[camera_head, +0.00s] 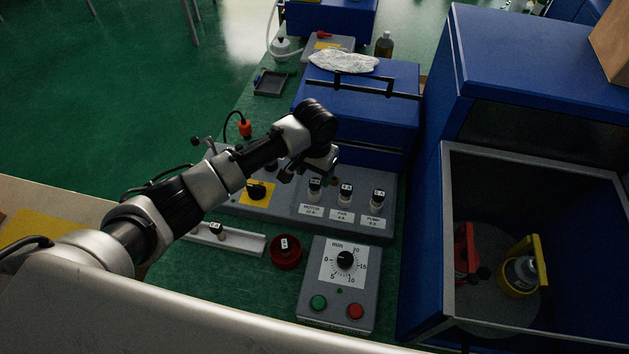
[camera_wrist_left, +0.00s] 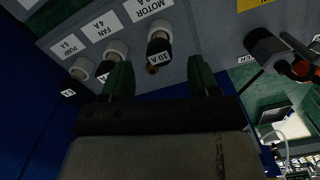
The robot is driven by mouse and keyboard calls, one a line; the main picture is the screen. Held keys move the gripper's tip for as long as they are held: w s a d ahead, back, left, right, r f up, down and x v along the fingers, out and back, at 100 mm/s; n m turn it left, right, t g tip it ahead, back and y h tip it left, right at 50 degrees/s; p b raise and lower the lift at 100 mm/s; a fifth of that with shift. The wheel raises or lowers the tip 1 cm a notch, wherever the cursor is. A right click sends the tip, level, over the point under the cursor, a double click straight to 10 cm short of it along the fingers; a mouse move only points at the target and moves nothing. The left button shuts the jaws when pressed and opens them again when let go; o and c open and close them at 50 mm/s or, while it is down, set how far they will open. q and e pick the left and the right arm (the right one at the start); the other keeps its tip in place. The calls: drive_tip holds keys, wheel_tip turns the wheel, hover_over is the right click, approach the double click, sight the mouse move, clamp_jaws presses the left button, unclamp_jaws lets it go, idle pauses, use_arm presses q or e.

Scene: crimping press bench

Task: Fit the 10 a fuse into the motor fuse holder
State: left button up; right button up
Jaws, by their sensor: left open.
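The 10 A fuse (camera_wrist_left: 158,50) is a dark cylinder with a white label. It stands in the white-collared motor fuse holder (camera_wrist_left: 160,27), above the MOTOR label; it also shows in the head view (camera_head: 315,186). How deep it sits I cannot tell. My left gripper (camera_wrist_left: 160,80) is open, its two green-dark fingers apart. The fuse shows between and beyond the fingertips, with no finger seen touching it. In the head view my left gripper (camera_head: 302,172) hangs just behind and left of the motor holder. My right gripper is not in view.
The fan (camera_head: 345,190) and pump (camera_head: 378,198) holders also carry labelled fuses. A black knob on a yellow plate (camera_head: 258,191) is left of them. A grey tray (camera_head: 243,242), red dish (camera_head: 286,256) and timer box (camera_head: 338,288) lie in front. A blue box (camera_head: 365,110) stands behind.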

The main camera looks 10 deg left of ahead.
sight(314, 182)
use_arm(q)
wheel_tip(314, 182, up, 6)
drive_tip(key=shift+r, duration=0.1)
drive_tip(key=shift+s+f, duration=0.1)
drive_tip(key=shift+f, duration=0.1)
idle(0.5)
